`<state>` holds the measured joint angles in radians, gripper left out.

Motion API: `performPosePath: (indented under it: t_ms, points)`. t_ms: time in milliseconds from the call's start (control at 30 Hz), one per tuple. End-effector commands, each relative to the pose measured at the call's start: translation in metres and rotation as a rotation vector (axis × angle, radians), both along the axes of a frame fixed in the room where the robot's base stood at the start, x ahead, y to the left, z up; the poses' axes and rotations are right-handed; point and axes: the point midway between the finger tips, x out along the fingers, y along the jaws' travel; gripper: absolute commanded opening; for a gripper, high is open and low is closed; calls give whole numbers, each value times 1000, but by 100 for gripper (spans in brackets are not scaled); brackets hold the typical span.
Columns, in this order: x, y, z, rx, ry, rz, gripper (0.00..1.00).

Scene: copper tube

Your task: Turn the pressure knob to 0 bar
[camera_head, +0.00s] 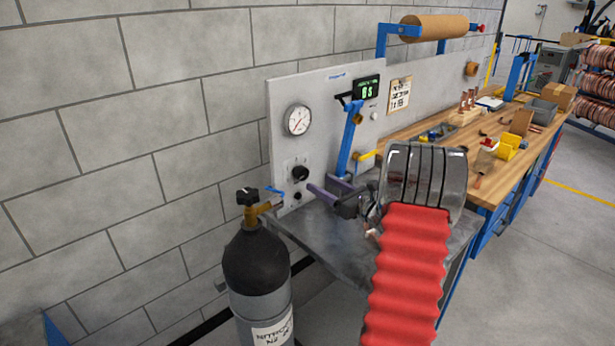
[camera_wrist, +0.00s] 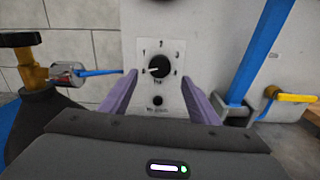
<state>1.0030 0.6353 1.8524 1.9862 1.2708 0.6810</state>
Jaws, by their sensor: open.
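The black pressure knob (camera_wrist: 158,67) sits on the light panel, ringed by small numbers; 1, 2 and 3 are readable above it. Its white pointer line points left and slightly down. The mark on that side is too small to read surely. In the head view the knob (camera_head: 300,173) is below a round gauge (camera_head: 298,120) with a red needle. My gripper (camera_wrist: 160,79) is open and empty, its purple fingers framing the knob left and right in the wrist view. In the head view my gripper (camera_head: 333,192) is low and right of the knob, apart from it.
A dark nitrogen cylinder (camera_head: 262,275) with a brass valve stands left of the metal bench. A blue post (camera_head: 350,140) and a yellow-handled valve (camera_head: 368,155) stand right of the knob. A green display (camera_head: 366,88) is above.

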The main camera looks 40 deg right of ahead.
Motion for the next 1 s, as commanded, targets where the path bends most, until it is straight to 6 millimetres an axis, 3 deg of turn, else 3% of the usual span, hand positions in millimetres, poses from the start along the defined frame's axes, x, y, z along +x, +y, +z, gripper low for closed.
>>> performPosePath:
  t_ms: [300,500,900,1000]
  points:
    - [51,4,0,0,0,3,56]
    - [74,5,0,0,0,1,56]
    - [80,5,0,0,0,-1,56]
    - [80,5,0,0,0,-1,49]
